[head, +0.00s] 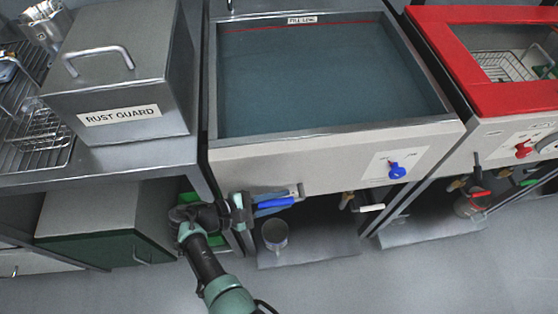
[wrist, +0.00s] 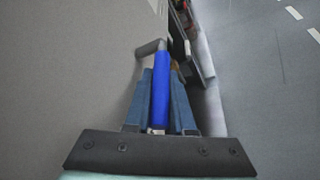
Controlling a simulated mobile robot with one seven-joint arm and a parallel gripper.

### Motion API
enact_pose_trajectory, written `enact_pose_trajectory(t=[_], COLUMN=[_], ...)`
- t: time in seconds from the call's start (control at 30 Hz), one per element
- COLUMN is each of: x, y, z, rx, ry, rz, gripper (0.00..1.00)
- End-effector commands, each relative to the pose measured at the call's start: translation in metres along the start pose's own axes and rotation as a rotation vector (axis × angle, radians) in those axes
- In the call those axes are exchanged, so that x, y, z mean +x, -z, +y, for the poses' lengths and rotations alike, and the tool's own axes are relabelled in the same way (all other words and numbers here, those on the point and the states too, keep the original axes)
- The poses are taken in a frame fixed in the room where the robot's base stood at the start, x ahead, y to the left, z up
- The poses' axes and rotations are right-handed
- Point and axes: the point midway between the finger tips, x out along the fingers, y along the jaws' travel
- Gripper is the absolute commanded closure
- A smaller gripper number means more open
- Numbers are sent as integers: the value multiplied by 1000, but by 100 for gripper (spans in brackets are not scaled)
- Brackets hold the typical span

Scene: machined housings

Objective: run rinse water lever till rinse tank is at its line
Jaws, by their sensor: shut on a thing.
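The rinse tank (head: 212,110) stands in the middle of the head view, holding blue-grey water (head: 310,80). A red line (head: 300,25) with a "FILL LINE" label (head: 302,20) runs along its back wall. The water surface looks close to that line; I cannot tell an exact gap. The rinse water lever (head: 277,203), with a blue grip, sits below the tank's front. It also shows in the wrist view (wrist: 160,90), running up to a grey bent arm. My gripper (head: 268,205) is shut on the blue grip, with a finger on each side of it (wrist: 160,105).
A blue knob (head: 397,171) is on the tank's front panel. A pale-handled valve (head: 370,207) and a small container (head: 275,236) are beneath. A lidded "RUST GUARD" box (head: 150,75) stands left, beside wire baskets (head: 40,145). A red-rimmed tank (head: 450,60) stands right. Floor in front is clear.

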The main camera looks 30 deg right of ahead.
Motion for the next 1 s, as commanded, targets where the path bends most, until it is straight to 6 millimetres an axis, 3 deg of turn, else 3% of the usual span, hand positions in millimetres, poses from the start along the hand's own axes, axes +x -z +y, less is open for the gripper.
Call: enact_pose_trajectory(t=[0.03, 0.07, 0.1, 0.47, 1.0], x=[1, 1, 1, -6, -111], y=[0, 0, 0, 0, 2], z=[-1, -1, -1, 0, 0], rx=[-3, -3, -3, 0, -2], ry=[0, 0, 1, 0, -1], rz=[0, 0, 0, 1, 3], gripper=[100, 72, 66, 66, 66])
